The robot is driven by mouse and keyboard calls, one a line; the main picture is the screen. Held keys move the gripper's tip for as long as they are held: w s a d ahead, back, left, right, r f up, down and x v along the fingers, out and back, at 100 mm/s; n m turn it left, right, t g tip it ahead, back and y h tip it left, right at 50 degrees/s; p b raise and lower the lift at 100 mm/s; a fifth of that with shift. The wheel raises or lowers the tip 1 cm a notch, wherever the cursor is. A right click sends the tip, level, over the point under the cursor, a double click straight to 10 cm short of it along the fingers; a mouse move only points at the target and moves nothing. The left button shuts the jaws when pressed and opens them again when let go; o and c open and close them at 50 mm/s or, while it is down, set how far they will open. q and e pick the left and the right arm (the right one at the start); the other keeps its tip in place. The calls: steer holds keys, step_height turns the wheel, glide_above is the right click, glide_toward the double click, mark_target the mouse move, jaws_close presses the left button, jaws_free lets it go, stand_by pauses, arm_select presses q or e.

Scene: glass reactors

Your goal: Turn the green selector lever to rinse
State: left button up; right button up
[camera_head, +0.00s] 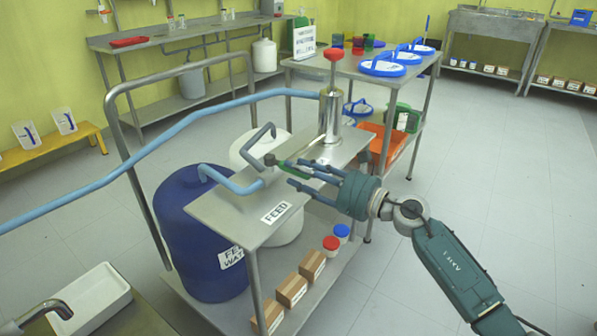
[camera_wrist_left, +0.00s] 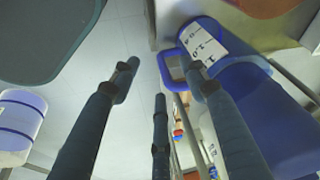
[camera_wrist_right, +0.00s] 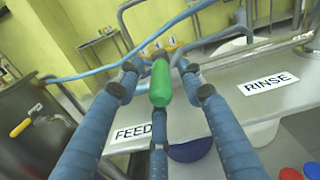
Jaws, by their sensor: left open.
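The green selector lever (camera_head: 294,172) juts from the steel cart top beside the pump column. In the right wrist view its green grip (camera_wrist_right: 160,82) points toward the camera, nearer the FEED label (camera_wrist_right: 133,132) than the RINSE label (camera_wrist_right: 268,83). My right gripper (camera_head: 293,173) is around the grip. Its fingers stand apart, with visible gaps on both sides of the lever in the right wrist view. My left gripper (camera_wrist_left: 160,75) is open and empty, outside the head view.
A red-knobbed pump column (camera_head: 331,110) stands behind the lever. A blue hose (camera_head: 150,143) crosses at left. The blue feed drum (camera_head: 190,235) is under the cart's left side. Boxes (camera_head: 291,289) sit on the lower shelf. The floor at right is clear.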

steer(key=shift+w+a, duration=0.2)
steer(key=shift+a, duration=0.1)
jaws_close()
steer(key=shift+d, duration=0.1)
